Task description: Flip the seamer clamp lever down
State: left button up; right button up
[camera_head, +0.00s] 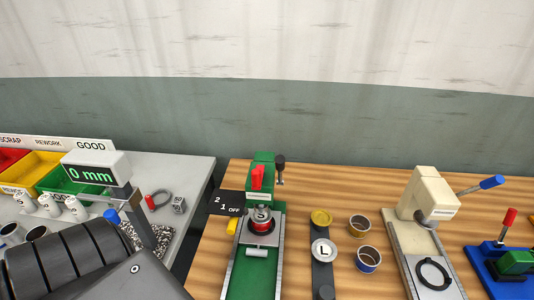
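A green machine (261,157) stands on the wooden bench at centre; its label is too small to read. A red lever (257,177) stands upright on its front. A black-knobbed lever (280,163) rises at its right side. A small can (260,217) sits below the head, above a grey cylinder (257,253) lying across the green bed. I cannot tell from the labels which lever is the seamer clamp. Neither of my grippers is in view.
A black sign (229,203) reads 2, 1, OFF. Right of the green machine are tins (368,258) and a dark strip with an "L" disc (323,251). A cream machine (428,195) has a blue-tipped lever (490,183). A gauge (95,170) reads 0 mm, near bins (38,168).

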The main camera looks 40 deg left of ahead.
aim_at(279, 160)
jog(key=u, duration=1.7)
jog(key=k, duration=0.7)
jog(key=z, duration=0.6)
